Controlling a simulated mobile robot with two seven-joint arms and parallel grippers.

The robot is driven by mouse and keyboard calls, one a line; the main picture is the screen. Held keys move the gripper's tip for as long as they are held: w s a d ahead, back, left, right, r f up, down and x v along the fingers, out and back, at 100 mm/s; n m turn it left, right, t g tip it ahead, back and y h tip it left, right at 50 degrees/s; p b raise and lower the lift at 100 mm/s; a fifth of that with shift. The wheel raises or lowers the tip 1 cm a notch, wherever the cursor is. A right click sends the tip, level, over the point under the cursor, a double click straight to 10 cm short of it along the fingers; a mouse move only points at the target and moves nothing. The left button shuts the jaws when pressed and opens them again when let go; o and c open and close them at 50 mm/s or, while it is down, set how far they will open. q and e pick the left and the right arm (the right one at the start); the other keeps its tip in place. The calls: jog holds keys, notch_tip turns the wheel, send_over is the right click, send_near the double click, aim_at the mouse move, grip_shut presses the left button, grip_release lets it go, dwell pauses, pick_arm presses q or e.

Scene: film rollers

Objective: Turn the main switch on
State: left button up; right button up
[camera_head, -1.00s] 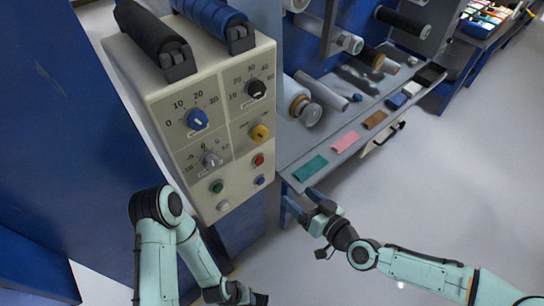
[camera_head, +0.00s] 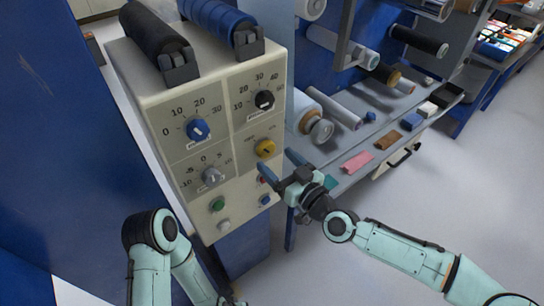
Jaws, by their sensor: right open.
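I see no contact with the knob. My left gripper (camera_head: 234,302) barely shows at the bottom edge, below the panel; its jaws cannot be made out.
The panel also has a blue dial (camera_head: 198,129), a black dial (camera_head: 264,100), a grey dial (camera_head: 211,177), a green button (camera_head: 217,205) and a blue button (camera_head: 265,201). A red button is mostly hidden by my right gripper. A shelf with coloured samples (camera_head: 358,163) lies to the right.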

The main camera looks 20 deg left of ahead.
aim_at(269, 154)
jog(key=shift+x, duration=1.55)
jog(key=c, duration=1.1)
jog(key=shift+o, duration=0.2)
